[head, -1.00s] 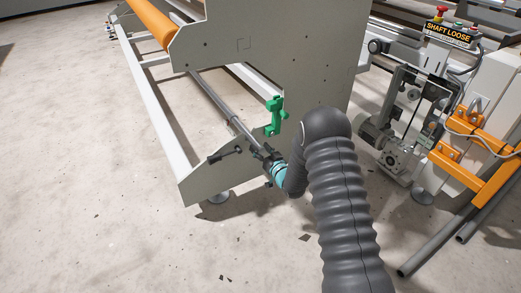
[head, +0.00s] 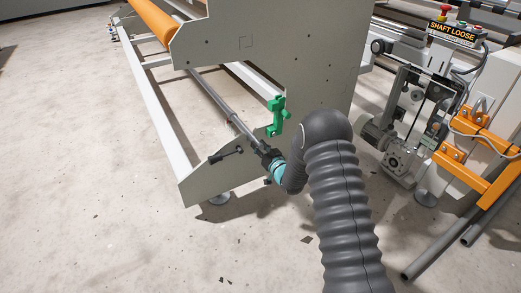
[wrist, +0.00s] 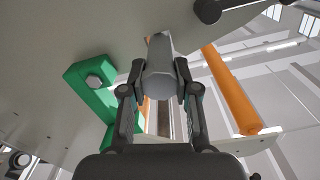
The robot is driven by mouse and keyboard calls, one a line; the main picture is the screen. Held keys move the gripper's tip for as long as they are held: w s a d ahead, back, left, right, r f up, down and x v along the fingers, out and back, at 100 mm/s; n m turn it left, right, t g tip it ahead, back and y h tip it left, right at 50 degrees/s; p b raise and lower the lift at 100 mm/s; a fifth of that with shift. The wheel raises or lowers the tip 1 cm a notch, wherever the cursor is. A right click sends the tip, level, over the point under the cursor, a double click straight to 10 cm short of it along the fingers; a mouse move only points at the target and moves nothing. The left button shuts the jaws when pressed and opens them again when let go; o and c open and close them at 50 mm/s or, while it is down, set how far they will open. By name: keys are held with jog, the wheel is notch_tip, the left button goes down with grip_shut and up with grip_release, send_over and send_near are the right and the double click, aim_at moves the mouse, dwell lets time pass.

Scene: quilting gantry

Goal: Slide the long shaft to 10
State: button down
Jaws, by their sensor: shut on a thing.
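The long shaft (head: 232,116) is a grey metal rod that runs from the back left to the near end plate of the gantry. In the wrist view, its blunt grey end (wrist: 161,82) sits between the two dark fingers. My gripper (head: 266,157) is shut on this end, just beside the end plate; it also shows in the wrist view (wrist: 160,88). No number marks can be read on the shaft. A green bracket (head: 277,116) is fixed to the plate above the shaft and shows left of the fingers in the wrist view (wrist: 88,97).
The grey end plate (head: 290,50) stands close to my gripper. A black handle (head: 226,153) sticks out near the shaft. An orange roller (head: 152,22) lies above. A machine with a "SHAFT LOOSE" sign (head: 452,30) and orange brackets stands right. The floor at front left is clear.

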jog(key=c, duration=0.9)
grip_release()
jog(key=shift+o, duration=0.2)
jog(key=shift+s, duration=0.1)
jog(key=v, duration=1.2)
